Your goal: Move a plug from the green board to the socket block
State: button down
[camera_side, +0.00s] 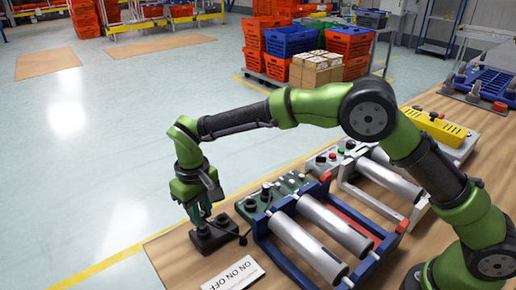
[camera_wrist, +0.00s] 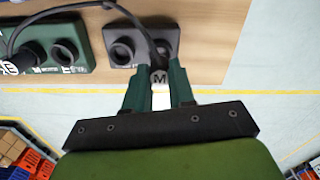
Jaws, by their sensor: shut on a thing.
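A black cable runs from the plug up and over to the green board (camera_wrist: 82,66) at left. The dark grey socket block (camera_wrist: 140,34) lies just beyond the fingertips. Its left round socket looks empty; its right one is partly behind the cable and plug. In the side view my gripper (camera_side: 199,216) points down right over the socket block (camera_side: 208,243), beside the green board (camera_side: 262,206). I cannot tell whether the plug is in a socket.
The table edge (camera_side: 165,262) is close at left.

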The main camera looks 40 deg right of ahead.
jog(key=shift+f, duration=0.25)
jog(key=shift+f, duration=0.35)
jog(key=shift+f, duration=0.5)
dwell(0.3)
jog(key=c, duration=0.9)
grip_release()
jog(key=shift+o, duration=0.2)
jog(key=shift+r, duration=0.1)
notch_tip(320, 180, up, 17)
